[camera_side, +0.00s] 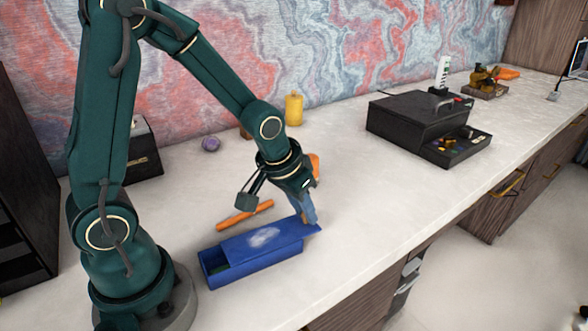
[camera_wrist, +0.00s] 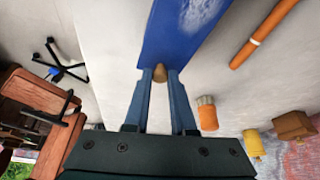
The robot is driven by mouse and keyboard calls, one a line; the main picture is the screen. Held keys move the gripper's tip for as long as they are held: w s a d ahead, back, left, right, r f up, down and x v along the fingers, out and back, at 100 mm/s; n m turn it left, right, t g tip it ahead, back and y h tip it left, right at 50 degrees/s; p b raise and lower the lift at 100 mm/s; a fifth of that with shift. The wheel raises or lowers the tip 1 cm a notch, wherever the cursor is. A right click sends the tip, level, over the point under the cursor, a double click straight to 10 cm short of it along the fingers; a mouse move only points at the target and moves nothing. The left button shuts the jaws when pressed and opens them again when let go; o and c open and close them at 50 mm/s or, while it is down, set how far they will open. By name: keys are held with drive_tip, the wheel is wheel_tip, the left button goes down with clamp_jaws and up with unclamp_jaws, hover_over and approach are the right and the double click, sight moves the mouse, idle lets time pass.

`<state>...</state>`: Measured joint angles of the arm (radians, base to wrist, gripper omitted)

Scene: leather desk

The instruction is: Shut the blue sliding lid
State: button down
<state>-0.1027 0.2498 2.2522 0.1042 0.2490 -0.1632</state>
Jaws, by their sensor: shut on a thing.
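The blue box (camera_side: 252,266) stands on the pale desk top, left of centre in the side view. Its blue sliding lid (camera_side: 280,233) has a pale patch and sits off toward the right, overhanging the box's right end. A gap (camera_side: 213,257) at the left end shows the dark inside. The lid also shows in the wrist view (camera_wrist: 178,42). My gripper (camera_side: 307,221) points down at the lid's right end. In the wrist view its fingers (camera_wrist: 160,75) are closed on the small tan knob (camera_wrist: 160,71) at the lid's end.
An orange stick (camera_side: 245,215) lies just behind the box. A purple ball (camera_side: 211,143) and a yellow bottle (camera_side: 293,109) stand farther back. A black case (camera_side: 410,120) with an open drawer is at the right. The desk right of the box is clear up to its front edge.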

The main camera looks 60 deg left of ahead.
drive_tip(key=c, duration=0.7)
unclamp_jaws()
drive_tip(key=shift+c, duration=0.2)
drive_tip(key=shift+v, duration=2.55)
